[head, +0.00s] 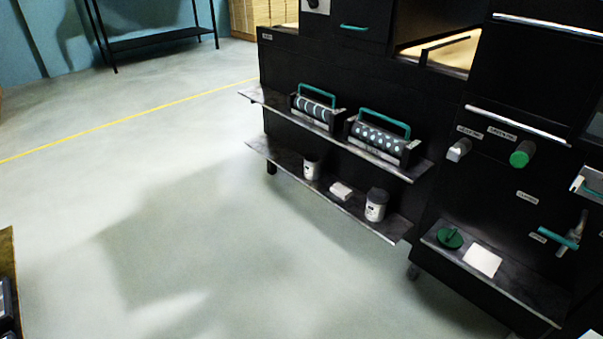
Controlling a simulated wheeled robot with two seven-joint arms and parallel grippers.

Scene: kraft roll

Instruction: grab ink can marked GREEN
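Two small cans with pale labels and dark lids stand on the lower shelf of the black machine. The left can (312,168) is near the shelf's far end. The right can (376,206) is nearer and looks larger. The print on both labels is too small to read, so I cannot tell which is marked GREEN. Neither of my grippers shows in the head view.
A white block (341,191) lies between the cans. The upper shelf (420,170) holds two teal-handled rollers (316,108) (380,136) above them. A right-hand shelf (510,283) holds a green disc (450,238) and a white pad (483,260). The floor in front is clear.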

